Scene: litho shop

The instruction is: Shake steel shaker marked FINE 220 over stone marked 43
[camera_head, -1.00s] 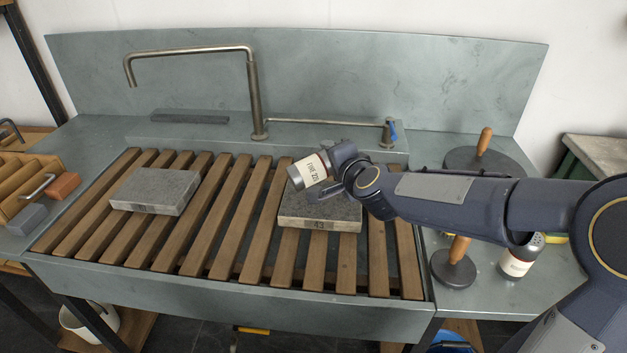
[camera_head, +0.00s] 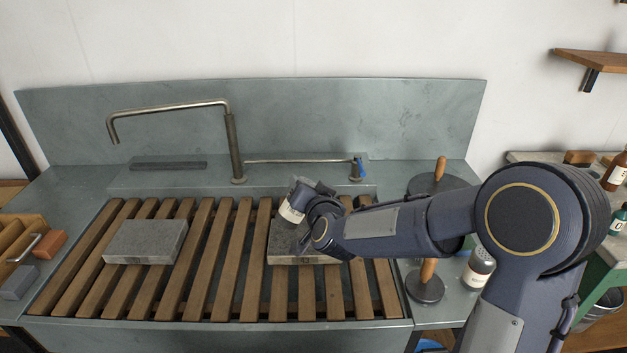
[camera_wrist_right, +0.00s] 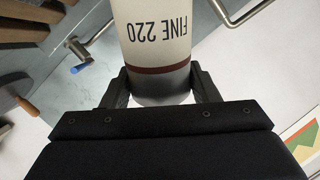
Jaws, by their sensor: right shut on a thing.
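The steel shaker (camera_head: 293,204) has a pale label and is held tilted above the right-hand stone. Its label reads FINE 220 in the right wrist view (camera_wrist_right: 155,40). My right gripper (camera_head: 304,205) is shut on the shaker; its two fingers flank the body in the right wrist view (camera_wrist_right: 162,82). The stone marked 43 (camera_head: 283,244) is a grey slab lying on the wooden slats, partly hidden by my right wrist. My left gripper is not in view.
Another grey stone (camera_head: 146,241) lies on the slats at left. A tap (camera_head: 236,150) stands behind. Another shaker (camera_head: 478,268) and a wooden-handled disc (camera_head: 425,287) stand on the right counter. A wooden rack (camera_head: 20,235) is at far left.

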